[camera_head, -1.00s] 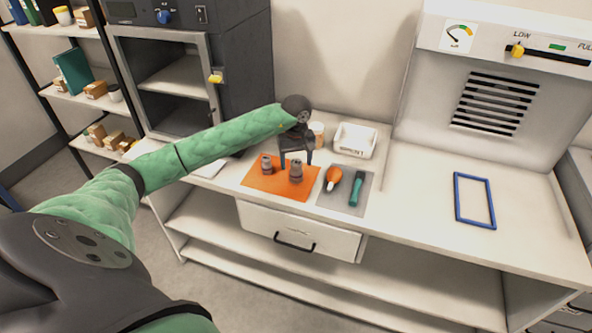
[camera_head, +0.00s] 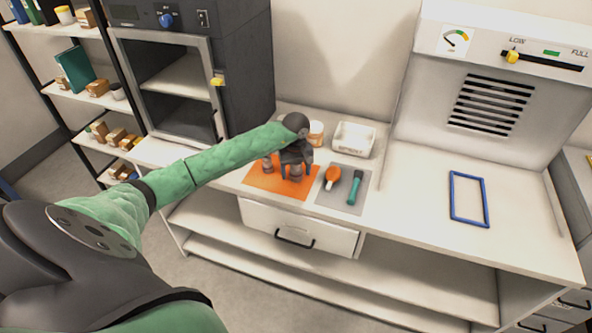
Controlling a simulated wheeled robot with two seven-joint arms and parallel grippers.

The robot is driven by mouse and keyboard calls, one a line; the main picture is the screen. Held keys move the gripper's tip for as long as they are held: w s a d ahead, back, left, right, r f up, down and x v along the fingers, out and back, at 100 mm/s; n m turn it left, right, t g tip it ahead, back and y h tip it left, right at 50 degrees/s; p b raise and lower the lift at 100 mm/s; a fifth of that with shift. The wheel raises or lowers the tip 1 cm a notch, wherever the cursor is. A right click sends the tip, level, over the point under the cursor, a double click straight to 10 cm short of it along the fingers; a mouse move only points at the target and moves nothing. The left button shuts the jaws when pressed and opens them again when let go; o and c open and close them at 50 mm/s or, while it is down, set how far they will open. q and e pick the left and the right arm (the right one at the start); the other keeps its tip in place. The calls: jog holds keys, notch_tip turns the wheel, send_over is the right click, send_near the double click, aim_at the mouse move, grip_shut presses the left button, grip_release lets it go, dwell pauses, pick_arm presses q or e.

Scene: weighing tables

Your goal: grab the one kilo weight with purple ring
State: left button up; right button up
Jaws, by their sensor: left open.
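Two small grey weights stand upright on an orange mat (camera_head: 260,184) on the bench. The left weight (camera_head: 267,165) stands clear beside my left gripper. The right weight (camera_head: 295,173) is partly hidden by my left gripper (camera_head: 296,166). That gripper points down over the right weight, with its open fingers on either side of it. I cannot tell whether the fingers touch it. The ring colours are too small to make out, so I cannot tell which weight has the purple ring. My right gripper is not in view.
Right of the orange mat, a grey mat (camera_head: 325,199) holds an orange-handled tool (camera_head: 332,178) and a teal-handled tool (camera_head: 355,187). Behind stand a jar (camera_head: 316,133) and a white bin (camera_head: 353,139). A blue frame (camera_head: 454,199) lies on the right, with clear bench around it.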

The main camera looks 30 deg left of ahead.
pick_arm(q)
grip_shut()
jog(key=shift+w+r, duration=0.1)
jog(key=shift+r, duration=0.1)
dwell(0.3)
